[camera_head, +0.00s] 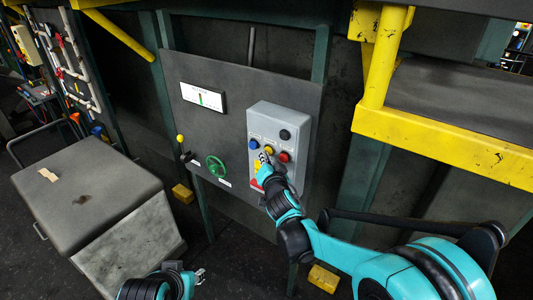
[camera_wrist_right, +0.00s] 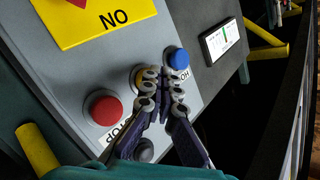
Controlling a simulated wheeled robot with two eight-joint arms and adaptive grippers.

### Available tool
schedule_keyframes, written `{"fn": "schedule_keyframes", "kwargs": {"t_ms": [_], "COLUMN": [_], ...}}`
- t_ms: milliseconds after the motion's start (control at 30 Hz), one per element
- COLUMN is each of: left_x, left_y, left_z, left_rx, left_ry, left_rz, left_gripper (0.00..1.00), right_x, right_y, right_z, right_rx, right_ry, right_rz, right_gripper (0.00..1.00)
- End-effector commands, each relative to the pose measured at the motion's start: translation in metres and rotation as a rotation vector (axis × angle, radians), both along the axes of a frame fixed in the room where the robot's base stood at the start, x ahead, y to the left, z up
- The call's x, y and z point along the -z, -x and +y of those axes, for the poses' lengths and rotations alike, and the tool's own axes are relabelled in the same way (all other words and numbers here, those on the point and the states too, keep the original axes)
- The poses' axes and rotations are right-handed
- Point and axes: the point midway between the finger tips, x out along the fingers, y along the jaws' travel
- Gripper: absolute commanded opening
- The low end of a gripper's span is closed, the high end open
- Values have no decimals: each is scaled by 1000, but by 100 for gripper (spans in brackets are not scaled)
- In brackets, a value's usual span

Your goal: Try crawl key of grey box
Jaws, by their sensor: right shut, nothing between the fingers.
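The grey box (camera_head: 293,125) is fixed to a dark panel and carries several round keys. In the head view I see a black key (camera_head: 285,134), a blue key (camera_head: 254,144), a yellow key (camera_head: 270,149) and a red key (camera_head: 284,157). My right gripper (camera_head: 264,158) is shut and empty at the yellow key. In the right wrist view its fingertips (camera_wrist_right: 161,76) partly cover the yellow key (camera_wrist_right: 141,75), between the blue key (camera_wrist_right: 177,60) and red key (camera_wrist_right: 103,107); contact is unclear. No crawl label is readable. My left gripper (camera_head: 199,276) is low, its jaws unclear.
A green handwheel (camera_head: 217,166) and a yellow-knobbed lever (camera_head: 181,141) sit left of the box, below a white display (camera_head: 203,97). A yellow rail (camera_head: 440,145) juts out at right. A grey cabinet (camera_head: 85,190) stands at left.

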Motion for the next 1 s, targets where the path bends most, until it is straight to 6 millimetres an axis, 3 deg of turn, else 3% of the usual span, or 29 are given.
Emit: {"fn": "schedule_keyframes", "kwargs": {"t_ms": [1000], "left_x": [1], "left_y": [0], "left_z": [0], "left_rx": [0], "left_ry": [0], "left_rz": [0], "left_gripper": [35], "right_x": [0], "right_y": [15], "right_z": [11], "right_rx": [0], "right_ry": [0], "right_rz": [0], "right_gripper": [0]}}
